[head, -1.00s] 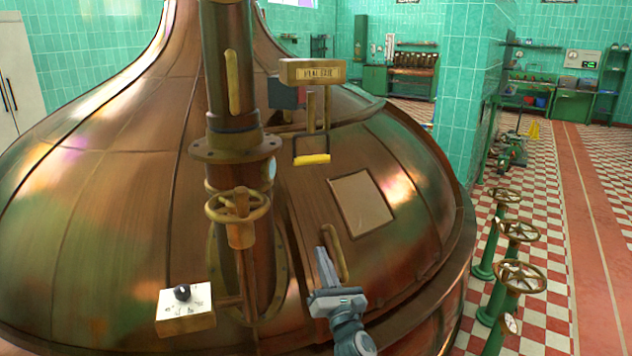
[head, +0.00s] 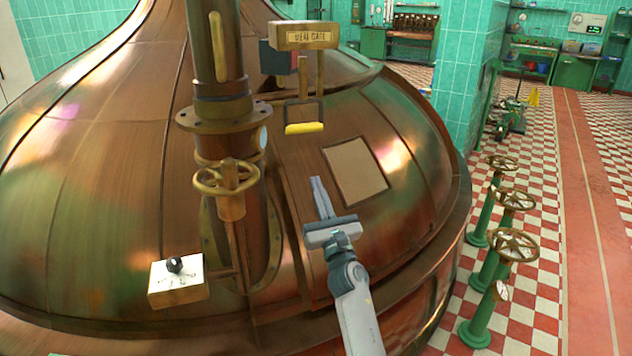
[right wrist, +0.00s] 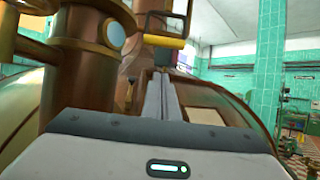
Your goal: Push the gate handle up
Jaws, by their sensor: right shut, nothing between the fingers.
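The gate handle (head: 304,128) is a yellow bar on a dark frame. It hangs below a brass sign box (head: 305,36) whose lettering seems to read "MEAL GATE", beside the copper pipe. My right gripper (head: 317,180) is shut and empty, its fingers pointing up, below the handle and apart from it in the head view. In the right wrist view the yellow handle (right wrist: 164,41) shows just above the shut fingertips (right wrist: 160,72). My left gripper is not in view.
A large copper kettle (head: 110,200) fills the left and middle. A vertical pipe (head: 222,95) with a brass handwheel (head: 227,178) stands left of the handle. A white knob box (head: 178,280) sits lower left. Green valve stands (head: 480,225) line the checkered floor at right.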

